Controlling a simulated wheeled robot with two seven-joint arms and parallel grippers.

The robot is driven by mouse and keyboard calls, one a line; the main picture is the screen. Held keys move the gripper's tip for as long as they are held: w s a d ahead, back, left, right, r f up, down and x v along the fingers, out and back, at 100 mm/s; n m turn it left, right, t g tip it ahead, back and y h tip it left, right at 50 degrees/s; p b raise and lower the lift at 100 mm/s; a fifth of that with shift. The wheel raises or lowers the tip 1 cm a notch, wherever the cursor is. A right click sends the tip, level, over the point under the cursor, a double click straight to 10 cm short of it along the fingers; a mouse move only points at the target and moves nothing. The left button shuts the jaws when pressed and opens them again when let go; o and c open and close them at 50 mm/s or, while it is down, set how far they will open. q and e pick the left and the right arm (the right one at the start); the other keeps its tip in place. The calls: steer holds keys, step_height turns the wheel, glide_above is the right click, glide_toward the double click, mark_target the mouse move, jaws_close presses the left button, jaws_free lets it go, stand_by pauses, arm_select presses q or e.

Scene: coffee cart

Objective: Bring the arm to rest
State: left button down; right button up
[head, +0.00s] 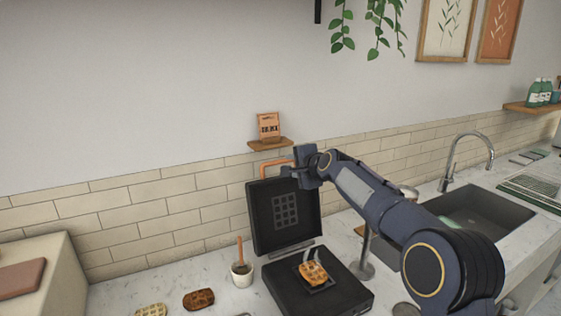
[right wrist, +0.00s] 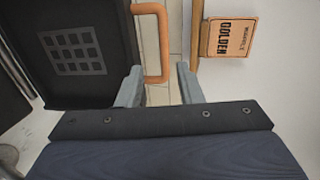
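My right arm (head: 385,205) reaches in from the right of the head view, over the counter. Its gripper (head: 303,160) is up beside the orange handle (head: 275,166) of the raised waffle-iron lid (head: 284,222). In the right wrist view the gripper (right wrist: 160,86) has its two grey fingers well apart with nothing held. The orange handle (right wrist: 160,45) lies just beyond the fingertips, roughly in line with the gap; I cannot tell whether they touch. The black waffle iron (head: 345,290) stands open with a golden waffle (head: 313,272) on its lower plate. My left gripper is out of view.
A small shelf (head: 262,146) with a brown box (head: 269,126) is on the wall close to the gripper. A white cup (head: 242,275) with a wooden handle and two waffles (head: 198,299) lie left of the iron. A sink (head: 480,215) and faucet (head: 478,140) are at right.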

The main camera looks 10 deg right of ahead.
steer(key=s+d+f+n+g, duration=0.1)
steer(key=s+d+n+g, duration=0.3)
steer(key=s, duration=0.9)
steer(key=s+d+f+n, duration=0.15)
steer(key=s+d, duration=0.45)
steer(key=s, duration=0.7)
steer(key=s+f+n+g, duration=0.1)
steer(key=s+f+n, duration=0.1)
steer(key=s+f, duration=0.3)
steer(key=s+a+f+n+g, duration=0.1)
steer(key=s+f, duration=0.4)
steer(key=s, duration=0.8)
steer(key=s+a+f+n+g+h, duration=0.1)
steer(key=s+f+n, duration=0.2)
steer(key=s, duration=0.6)
steer(key=shift+f+n+g, duration=0.3)
steer(key=shift+f+n, duration=0.05)
steer(key=shift+f, duration=0.6)
steer(key=shift+a, duration=0.1)
